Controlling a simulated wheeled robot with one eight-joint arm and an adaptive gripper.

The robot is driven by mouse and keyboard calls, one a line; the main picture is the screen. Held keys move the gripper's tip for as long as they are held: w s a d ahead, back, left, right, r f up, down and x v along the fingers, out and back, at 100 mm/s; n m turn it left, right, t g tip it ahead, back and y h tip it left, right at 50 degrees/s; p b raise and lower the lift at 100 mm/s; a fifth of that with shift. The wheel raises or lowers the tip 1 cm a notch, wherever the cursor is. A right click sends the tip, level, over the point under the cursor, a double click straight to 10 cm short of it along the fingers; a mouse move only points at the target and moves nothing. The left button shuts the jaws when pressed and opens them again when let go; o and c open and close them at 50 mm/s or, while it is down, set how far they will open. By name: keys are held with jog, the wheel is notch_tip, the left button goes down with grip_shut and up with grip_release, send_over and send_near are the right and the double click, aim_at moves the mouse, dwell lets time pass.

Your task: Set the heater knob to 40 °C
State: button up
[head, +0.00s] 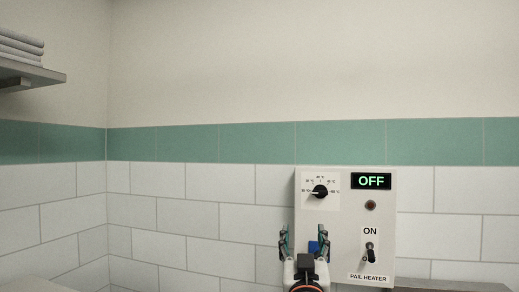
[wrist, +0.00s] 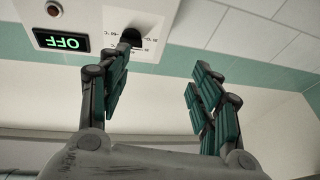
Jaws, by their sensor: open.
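The black heater knob (head: 319,191) sits at the upper left of the pail heater panel (head: 340,225). Its pale pointer mark aims left, towards the lowest-left label of the dial; the 40 °C label appears to be at the top, but the print is tiny. My gripper (head: 304,236) is open and empty, below the knob in the head view. In the wrist view the knob (wrist: 131,38) shows just beyond the left finger's tip, not between the fingers of my gripper (wrist: 160,62).
The display (head: 371,181) reads OFF, with a dark red lamp (head: 370,205) below it. A toggle switch (head: 370,253) marked ON stands at the panel's lower right. A shelf (head: 30,75) with folded stacks is at upper left. Tiled wall lies behind.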

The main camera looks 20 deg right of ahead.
aim_at(320, 194)
jog(key=w+d+r+h+p, duration=0.1)
jog(key=w+d+r, duration=0.1)
jog(key=w+d, duration=0.1)
jog(key=w+d+r+m+g+h+p, duration=0.1)
jog(key=w+d+r, duration=0.2)
jog(key=w+d, duration=0.1)
jog(key=w+d+r+m+h+p, duration=0.1)
jog(key=w+d+r, duration=0.1)
jog(key=w+d, duration=0.1)
jog(key=shift+w+d+r, duration=0.3)
jog(key=shift+r, duration=0.1)
jog(key=c, duration=1.1)
